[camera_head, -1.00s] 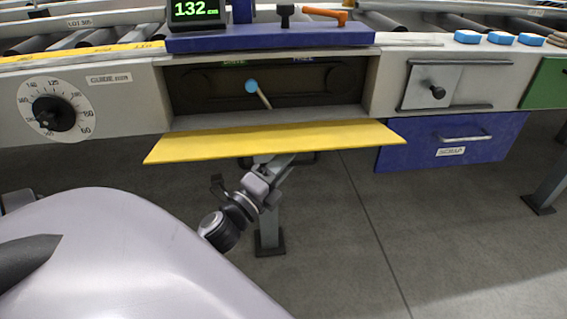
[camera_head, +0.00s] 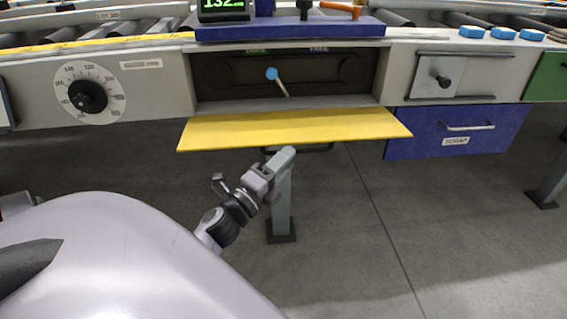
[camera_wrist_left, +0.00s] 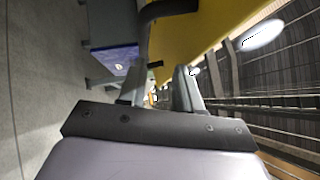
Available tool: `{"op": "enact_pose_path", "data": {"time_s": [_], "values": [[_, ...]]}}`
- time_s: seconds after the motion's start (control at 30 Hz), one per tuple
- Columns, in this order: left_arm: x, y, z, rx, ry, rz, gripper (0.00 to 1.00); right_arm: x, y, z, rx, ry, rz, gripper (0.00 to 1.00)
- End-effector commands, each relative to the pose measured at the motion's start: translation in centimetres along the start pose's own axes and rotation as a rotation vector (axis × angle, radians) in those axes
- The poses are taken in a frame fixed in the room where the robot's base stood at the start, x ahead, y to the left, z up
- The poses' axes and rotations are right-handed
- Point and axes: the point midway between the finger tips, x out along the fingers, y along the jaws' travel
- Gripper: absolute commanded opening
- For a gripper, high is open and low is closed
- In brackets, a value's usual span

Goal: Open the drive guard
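The drive guard is a yellow panel (camera_head: 295,130) below the dark drive recess (camera_head: 220,78). It is folded down and outward, and the recess shows above it. A dark handle (camera_head: 318,148) shows under its front edge. My left gripper (camera_head: 279,160) is just below the guard, left of the handle. In the left wrist view its two fingers (camera_wrist_left: 162,85) stand apart with nothing seen between them. The yellow panel (camera_wrist_left: 195,30) and the dark handle (camera_wrist_left: 165,10) lie beyond the fingertips there. My right gripper is not in view.
A blue-tipped lever (camera_head: 272,75) stands in the recess. To the right are a sliding plate with a black knob (camera_head: 440,80) and a blue scrap drawer (camera_head: 400,148). A dial (camera_head: 90,95) is at the left. A table leg (camera_head: 282,205) stands behind my gripper. The floor below is open.

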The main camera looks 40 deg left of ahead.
Motion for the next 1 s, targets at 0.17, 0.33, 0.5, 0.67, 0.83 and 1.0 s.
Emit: {"op": "enact_pose_path", "data": {"time_s": [0.17,0.33,0.5,0.67,0.83,1.0], "values": [[0.1,0.0,0.1,0.000,0.001,-0.004,0.36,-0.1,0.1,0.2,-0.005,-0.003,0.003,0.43],[0.1,0.0,0.1,0.000,0.001,-0.003,0.36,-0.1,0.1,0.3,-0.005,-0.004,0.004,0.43],[0.0,0.2,0.2,0.000,0.001,-0.003,0.36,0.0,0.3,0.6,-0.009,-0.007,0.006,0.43],[-0.9,1.0,0.4,-0.001,0.000,-0.002,0.36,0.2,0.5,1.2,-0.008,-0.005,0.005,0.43],[-1.8,1.7,0.6,-0.001,0.001,-0.002,0.36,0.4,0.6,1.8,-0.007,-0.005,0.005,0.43],[-2.8,2.5,0.8,0.000,0.000,0.000,0.36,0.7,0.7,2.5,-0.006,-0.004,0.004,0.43]]}}
